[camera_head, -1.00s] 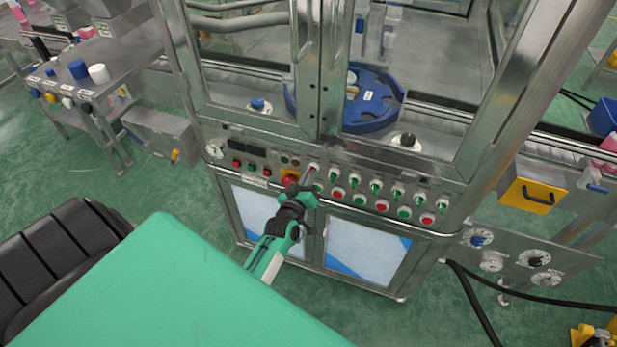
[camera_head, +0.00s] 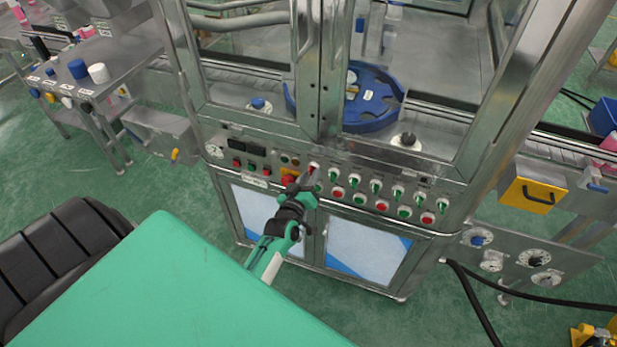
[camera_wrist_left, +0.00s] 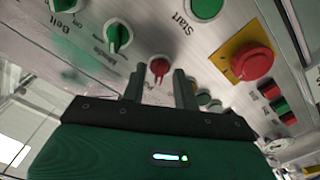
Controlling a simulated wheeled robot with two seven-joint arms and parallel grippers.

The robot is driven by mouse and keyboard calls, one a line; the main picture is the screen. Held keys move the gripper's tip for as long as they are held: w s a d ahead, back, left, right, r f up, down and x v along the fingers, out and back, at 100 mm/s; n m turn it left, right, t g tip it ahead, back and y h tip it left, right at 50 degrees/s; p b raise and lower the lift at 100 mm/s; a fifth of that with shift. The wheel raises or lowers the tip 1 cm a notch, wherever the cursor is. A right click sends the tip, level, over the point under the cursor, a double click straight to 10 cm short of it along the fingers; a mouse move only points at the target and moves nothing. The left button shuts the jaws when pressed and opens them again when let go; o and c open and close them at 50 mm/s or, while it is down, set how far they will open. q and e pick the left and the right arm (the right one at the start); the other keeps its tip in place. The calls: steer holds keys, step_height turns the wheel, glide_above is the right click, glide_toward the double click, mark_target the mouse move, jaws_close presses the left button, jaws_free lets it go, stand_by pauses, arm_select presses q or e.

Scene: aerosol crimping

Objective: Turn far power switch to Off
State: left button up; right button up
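A red rotary switch (camera_wrist_left: 158,68) sits on the machine's panel in the left wrist view, with its handle pointing towards my gripper. Its label is mostly hidden. The red switch (camera_head: 314,168) also shows at the top of the panel in the head view. My left gripper (camera_head: 305,186) is just in front of it. In the left wrist view my left gripper's fingers (camera_wrist_left: 159,82) are apart, one on each side of the switch, with gaps showing beside the handle. Whether the tips touch the panel cannot be told. My right gripper is not in view.
A red emergency button on a yellow plate (camera_wrist_left: 246,62) and a green Start button (camera_wrist_left: 206,7) are close by. A green Mode switch (camera_wrist_left: 118,36) and a Belt switch (camera_wrist_left: 65,6) are on the other side. Glass doors (camera_head: 322,75) stand above the panel.

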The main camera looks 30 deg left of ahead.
arm_select(q)
steer(key=b+v, duration=0.2)
steer(key=v, duration=1.1)
steer(key=shift+s+d+b, duration=0.15)
steer(key=shift+s+b, duration=0.1)
steer(key=shift+b, duration=0.15)
steer(key=s+d+f+m+g+h, duration=0.1)
steer(key=s+d+f+m+g, duration=0.15)
steer(key=f, duration=0.85)
steer(key=s+d+f+m+g+h, duration=0.1)
steer(key=s+d+f+g+h, duration=0.2)
steer(key=f, duration=0.7)
steer(key=s+d+f+m+g, duration=0.2)
steer(key=s+d+f, duration=0.15)
steer(key=f, duration=0.75)
steer(key=s+f+m+g, duration=0.2)
steer(key=s+f, duration=0.4)
steer(key=s, duration=0.3)
steer(key=s+a+f+m+g, duration=0.1)
steer(key=s+f+g, duration=0.3)
steer(key=s, duration=0.5)
steer(key=s+a+f+m+g, duration=0.1)
steer(key=s+f+m+g, duration=0.1)
steer(key=s+f, duration=0.7)
steer(key=shift+s+m+g, duration=0.35)
steer(key=shift+g, duration=0.2)
steer(key=shift+a, duration=0.15)
